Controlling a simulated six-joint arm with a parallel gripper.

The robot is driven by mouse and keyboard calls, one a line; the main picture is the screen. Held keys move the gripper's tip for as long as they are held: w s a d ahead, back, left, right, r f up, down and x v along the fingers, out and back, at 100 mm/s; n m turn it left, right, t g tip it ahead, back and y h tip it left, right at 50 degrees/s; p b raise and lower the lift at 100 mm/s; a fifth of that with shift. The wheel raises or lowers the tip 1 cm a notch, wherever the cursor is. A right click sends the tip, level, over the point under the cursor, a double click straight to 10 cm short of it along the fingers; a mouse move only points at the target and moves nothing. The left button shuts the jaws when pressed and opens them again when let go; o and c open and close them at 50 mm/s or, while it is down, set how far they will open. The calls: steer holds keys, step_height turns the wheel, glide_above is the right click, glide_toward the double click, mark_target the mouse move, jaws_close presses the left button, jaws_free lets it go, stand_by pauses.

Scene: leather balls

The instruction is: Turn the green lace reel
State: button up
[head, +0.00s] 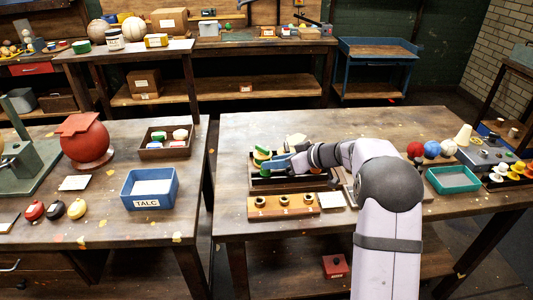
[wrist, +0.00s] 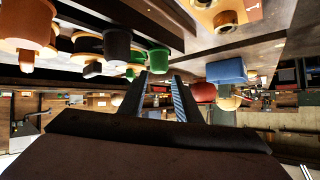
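A green reel (wrist: 158,58) shows in the wrist view just beyond my fingertips, roughly in line with the gap between them. In the head view my gripper (head: 274,165) is low over the dark tray.
The dark tray (head: 262,184) stands behind a wooden block (head: 283,206) with several dark rings. In the wrist view, orange (wrist: 28,30), dark (wrist: 117,47), red (wrist: 205,92) and blue (wrist: 227,71) pieces flank the fingers. A green-rimmed tray (head: 453,180) stands at right.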

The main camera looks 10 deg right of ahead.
mark_target(264, 148)
steer(key=shift+w+a+f+n+t+p, duration=0.1)
steer(key=shift+w+f+n+t+p, duration=0.2)
steer(key=shift+w, duration=1.1)
steer(key=shift+w+a+f+m+t+p, duration=0.15)
steer(key=shift+w+t+p, duration=0.3)
steer(key=shift+w, duration=1)
steer(key=shift+w+a+f+n+t+p, duration=0.1)
steer(key=shift+w+n+t+p, duration=0.2)
steer(key=shift+w, duration=1.1)
steer(key=shift+p+x, duration=0.35)
steer(key=shift+x, duration=0.75)
jaws_close()
